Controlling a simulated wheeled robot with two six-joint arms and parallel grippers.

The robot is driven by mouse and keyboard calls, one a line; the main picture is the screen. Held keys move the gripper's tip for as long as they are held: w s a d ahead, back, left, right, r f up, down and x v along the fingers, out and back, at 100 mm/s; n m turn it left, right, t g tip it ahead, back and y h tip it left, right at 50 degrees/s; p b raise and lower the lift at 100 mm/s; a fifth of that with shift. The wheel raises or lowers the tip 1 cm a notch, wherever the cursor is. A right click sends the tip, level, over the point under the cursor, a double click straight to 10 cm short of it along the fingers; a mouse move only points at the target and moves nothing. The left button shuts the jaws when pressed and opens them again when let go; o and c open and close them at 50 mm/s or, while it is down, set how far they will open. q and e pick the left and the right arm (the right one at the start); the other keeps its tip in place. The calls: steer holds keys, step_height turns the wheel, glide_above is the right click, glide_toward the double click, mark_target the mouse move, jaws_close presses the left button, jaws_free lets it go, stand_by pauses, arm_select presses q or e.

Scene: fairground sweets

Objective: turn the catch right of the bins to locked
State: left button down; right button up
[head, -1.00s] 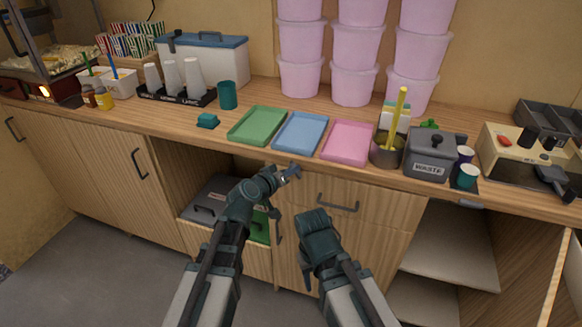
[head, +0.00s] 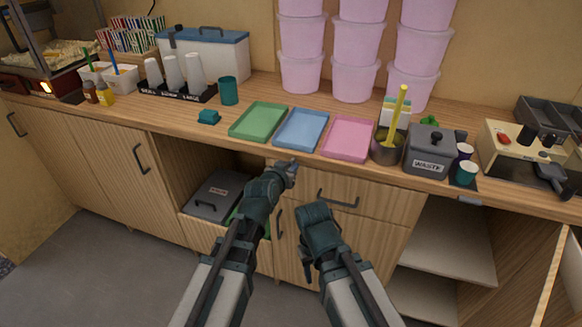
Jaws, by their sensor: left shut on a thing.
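The bins stand in the open bay under the counter: a grey-lidded one (head: 215,195) and a green one (head: 234,213), mostly hidden behind my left arm. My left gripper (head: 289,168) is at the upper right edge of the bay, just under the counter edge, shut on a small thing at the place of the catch. The jaws cover the catch, so its angle cannot be made out. My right gripper (head: 307,272) hangs low in front of the drawer unit, pointing down; its jaws are too unclear to read.
Green (head: 258,121), blue (head: 301,130) and pink (head: 347,139) trays lie on the counter above. A drawer handle (head: 338,203) is right of my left gripper. A cabinet door (head: 553,285) stands open at the far right. The floor (head: 120,265) at left is clear.

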stand_by(0.4)
arm_select(q)
steer(key=c, duration=0.9)
jaws_free()
steer(key=shift+s, duration=0.1)
arm_select(e)
steer(key=shift+r, duration=0.1)
